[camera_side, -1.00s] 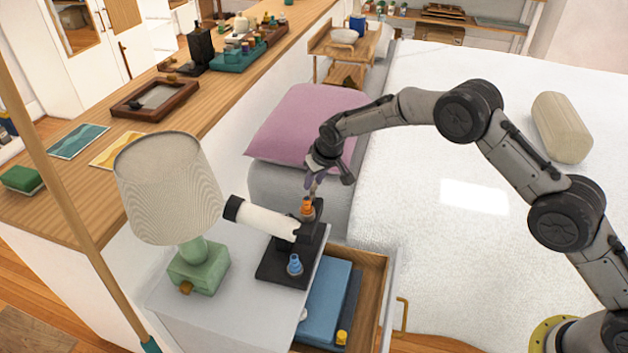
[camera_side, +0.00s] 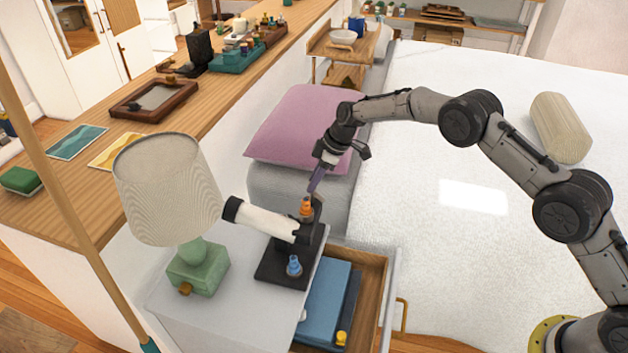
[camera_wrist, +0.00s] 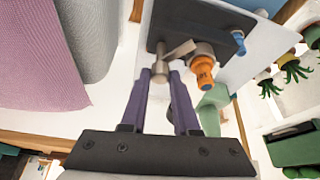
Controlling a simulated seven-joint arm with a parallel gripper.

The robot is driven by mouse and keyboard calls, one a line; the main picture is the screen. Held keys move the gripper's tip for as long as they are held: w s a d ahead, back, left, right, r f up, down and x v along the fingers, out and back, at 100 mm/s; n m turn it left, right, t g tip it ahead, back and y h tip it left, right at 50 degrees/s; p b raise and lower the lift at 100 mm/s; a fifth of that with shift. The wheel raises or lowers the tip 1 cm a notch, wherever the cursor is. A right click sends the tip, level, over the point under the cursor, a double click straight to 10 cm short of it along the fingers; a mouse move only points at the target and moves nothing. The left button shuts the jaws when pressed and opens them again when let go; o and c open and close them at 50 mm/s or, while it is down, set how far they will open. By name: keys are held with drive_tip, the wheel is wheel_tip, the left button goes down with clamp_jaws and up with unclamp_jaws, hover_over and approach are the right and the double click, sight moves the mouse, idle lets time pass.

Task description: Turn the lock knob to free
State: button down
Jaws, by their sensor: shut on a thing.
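A black stand (camera_side: 272,268) on the bedside table carries a white tube with black ends (camera_side: 268,219). An orange knob (camera_side: 306,207) and a blue knob (camera_side: 294,266) sit on it; the orange knob also shows in the wrist view (camera_wrist: 201,66). Beside the orange knob, in the wrist view, is a grey metal lever with a round end (camera_wrist: 160,70). My gripper's purple fingers (camera_wrist: 160,77) are shut on that end, one on each side. In the side view my gripper (camera_side: 312,191) reaches down from the upper right, its fingers slanted; the grip point is small there.
A lamp (camera_side: 168,185) stands left of the stand. An open drawer (camera_side: 371,300) below holds a blue book (camera_side: 325,290). A purple pillow (camera_side: 305,125) lies behind my gripper. The white bed (camera_side: 450,150) is clear beneath my arm.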

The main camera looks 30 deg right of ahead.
drive_tip(key=n, duration=0.2)
drive_tip(key=n+g, duration=0.1)
drive_tip(key=n, duration=0.1)
drive_tip(key=shift+w+n+g+y, duration=0.15)
drive_tip(key=shift+n+g+y, duration=0.15)
drive_tip(key=shift+d+n+g, duration=0.1)
drive_tip(key=shift+n+g, duration=0.4)
drive_tip(key=shift+n, duration=1.1)
drive_tip(key=c, duration=0.7)
unclamp_jaws()
drive_tip(key=shift+o, duration=0.2)
drive_tip(key=shift+r, duration=0.1)
drive_tip(key=v, duration=0.7)
drive_tip(key=shift+d+r, duration=0.1)
